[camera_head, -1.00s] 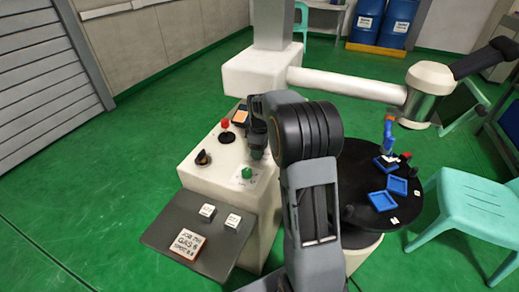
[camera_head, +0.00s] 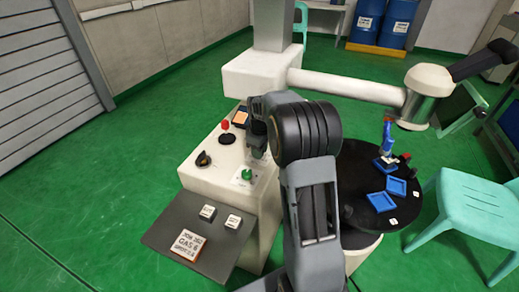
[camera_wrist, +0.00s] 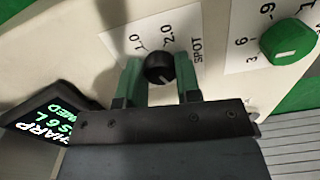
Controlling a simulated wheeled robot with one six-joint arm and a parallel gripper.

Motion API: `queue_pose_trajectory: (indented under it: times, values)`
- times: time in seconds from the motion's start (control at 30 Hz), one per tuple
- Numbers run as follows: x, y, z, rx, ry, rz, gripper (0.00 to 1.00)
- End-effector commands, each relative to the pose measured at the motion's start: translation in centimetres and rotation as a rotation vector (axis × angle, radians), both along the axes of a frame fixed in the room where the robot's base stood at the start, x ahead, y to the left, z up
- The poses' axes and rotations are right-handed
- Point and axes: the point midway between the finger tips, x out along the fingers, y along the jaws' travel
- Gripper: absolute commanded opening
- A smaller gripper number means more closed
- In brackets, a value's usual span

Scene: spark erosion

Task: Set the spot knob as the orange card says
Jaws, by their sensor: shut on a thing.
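In the wrist view the black spot knob (camera_wrist: 159,68) sits between the two green fingers of my gripper (camera_wrist: 159,82), which are shut on it. Its white plate (camera_wrist: 128,28) reads SPOT, with 1.0 and 2.0 marked. I cannot tell its exact pointer direction. In the head view my gripper (camera_head: 257,148) is over the right part of the panel and hides the spot knob. A white card with an orange-brown edge (camera_head: 187,245) lies on the grey shelf. It shows a line with GAS, but its bottom line is too small to read surely.
A green knob (camera_wrist: 290,40) with 3, 6 and 9 on its plate is close to the right finger. A lit screen (camera_wrist: 48,118) is at the left. The panel also bears another black knob (camera_head: 203,159) and a red-topped lever (camera_head: 226,132). A black round table (camera_head: 352,172) stands right.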

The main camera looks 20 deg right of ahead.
Motion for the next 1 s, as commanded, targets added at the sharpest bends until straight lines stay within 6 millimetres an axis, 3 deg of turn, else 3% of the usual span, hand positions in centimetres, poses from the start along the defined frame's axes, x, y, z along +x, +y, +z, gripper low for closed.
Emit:
queue_pose_trajectory:
  times: [1.0]
  values:
    - [0.01, 0.04, 0.16, 0.0, 0.0, -0.958, 0.08]
